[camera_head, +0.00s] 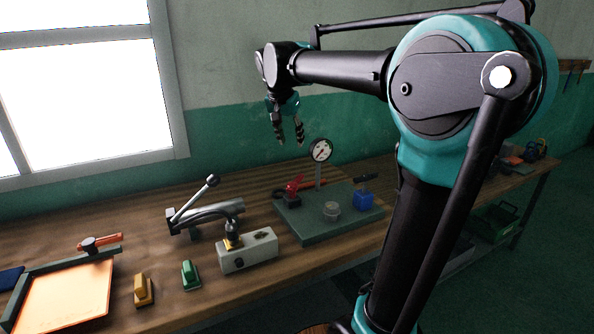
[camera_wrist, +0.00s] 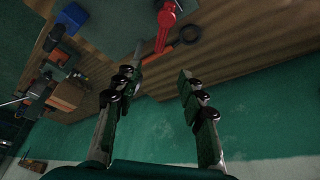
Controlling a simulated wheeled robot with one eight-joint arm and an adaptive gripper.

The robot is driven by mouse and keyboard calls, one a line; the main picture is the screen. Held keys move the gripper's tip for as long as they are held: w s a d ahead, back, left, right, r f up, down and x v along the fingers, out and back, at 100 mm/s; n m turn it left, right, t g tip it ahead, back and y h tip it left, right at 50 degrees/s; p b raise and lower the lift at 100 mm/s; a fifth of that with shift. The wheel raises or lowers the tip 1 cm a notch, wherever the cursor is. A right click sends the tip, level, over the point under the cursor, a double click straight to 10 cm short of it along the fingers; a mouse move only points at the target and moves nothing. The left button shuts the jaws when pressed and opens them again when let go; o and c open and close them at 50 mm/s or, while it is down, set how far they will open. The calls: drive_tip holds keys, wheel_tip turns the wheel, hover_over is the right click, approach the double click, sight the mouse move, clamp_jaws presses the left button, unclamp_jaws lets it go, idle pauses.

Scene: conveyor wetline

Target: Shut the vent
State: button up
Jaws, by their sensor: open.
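A green plate (camera_head: 310,232) on the bench carries a round dial gauge (camera_head: 320,151) on a post, a red valve-like part (camera_head: 293,188), a long lever with a dark grip (camera_head: 366,177), a blue block (camera_head: 363,200) and a grey round knob (camera_head: 331,209). I cannot tell which part is the vent. My gripper (camera_head: 290,142) hangs open and empty above the back of the plate, left of the gauge. In the wrist view my gripper (camera_wrist: 158,76) points toward the red part (camera_wrist: 166,22), apart from it. The blue block (camera_wrist: 74,17) shows upper left there.
Left of the plate are a pale box (camera_head: 248,252) with a brass fitting, a grey clamp-like lever (camera_head: 205,212), a green block (camera_head: 190,275), a yellow block (camera_head: 143,290) and a framed tray (camera_head: 28,277). A window and wall stand behind the bench.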

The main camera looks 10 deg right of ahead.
sight(299, 177)
drive_tip(key=x, duration=1.7)
drive_tip(key=shift+w+d, duration=0.1)
drive_tip(key=shift+w, duration=0.1)
drive_tip(key=shift+c, duration=0.4)
clamp_jaws()
